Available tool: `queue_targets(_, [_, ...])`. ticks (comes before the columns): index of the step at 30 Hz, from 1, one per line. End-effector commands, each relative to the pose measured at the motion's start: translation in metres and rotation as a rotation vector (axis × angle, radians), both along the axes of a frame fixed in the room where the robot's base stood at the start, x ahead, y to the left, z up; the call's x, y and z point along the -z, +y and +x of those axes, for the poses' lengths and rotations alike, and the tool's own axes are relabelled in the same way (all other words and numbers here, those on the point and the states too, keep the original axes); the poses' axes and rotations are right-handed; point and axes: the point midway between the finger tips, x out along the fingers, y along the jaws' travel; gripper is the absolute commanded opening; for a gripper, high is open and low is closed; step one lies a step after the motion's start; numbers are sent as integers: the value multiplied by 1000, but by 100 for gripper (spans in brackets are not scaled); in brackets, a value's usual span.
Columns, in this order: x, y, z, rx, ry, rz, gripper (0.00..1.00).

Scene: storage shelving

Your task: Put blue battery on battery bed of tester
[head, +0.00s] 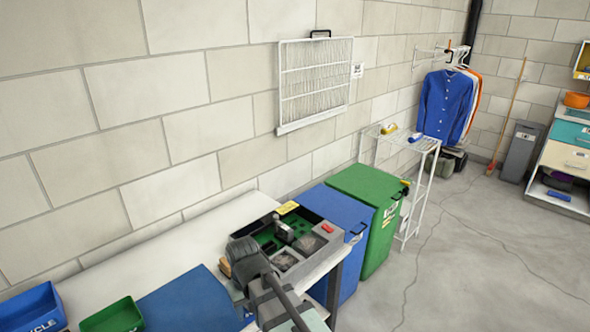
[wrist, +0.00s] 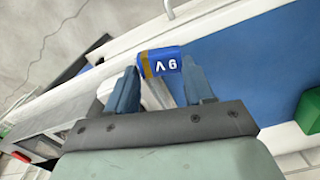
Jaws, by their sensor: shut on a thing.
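In the wrist view my gripper (wrist: 162,76) is shut on the blue battery (wrist: 160,63), a small block with a gold-brown end and white "9V" lettering. The battery sits across the fingertips, above the bench. In the head view the battery is hidden behind my arm. The tester (head: 318,262) is a grey box on the right end of the white bench, with a green inside, a dark upright part and a red button. My arm is in front of and left of it. I cannot clearly make out the battery bed. Part of the tester seems to show in the wrist view (wrist: 55,140).
A blue mat (head: 190,303) lies on the white bench (head: 150,254). A green bin (head: 118,318) and a blue bin (head: 32,307) stand at the left. Blue (head: 345,215) and green (head: 372,190) floor bins stand beyond the tester, before a white wire rack (head: 423,190).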

Motion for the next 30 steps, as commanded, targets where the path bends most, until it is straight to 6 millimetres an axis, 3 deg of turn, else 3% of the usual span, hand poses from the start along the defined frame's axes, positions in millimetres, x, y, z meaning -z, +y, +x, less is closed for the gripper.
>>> queue_targets(17, [11, -109, 38, 206, 0, 0, 23])
queue_targets(30, [19, -218, 59, 408, 0, 0, 23])
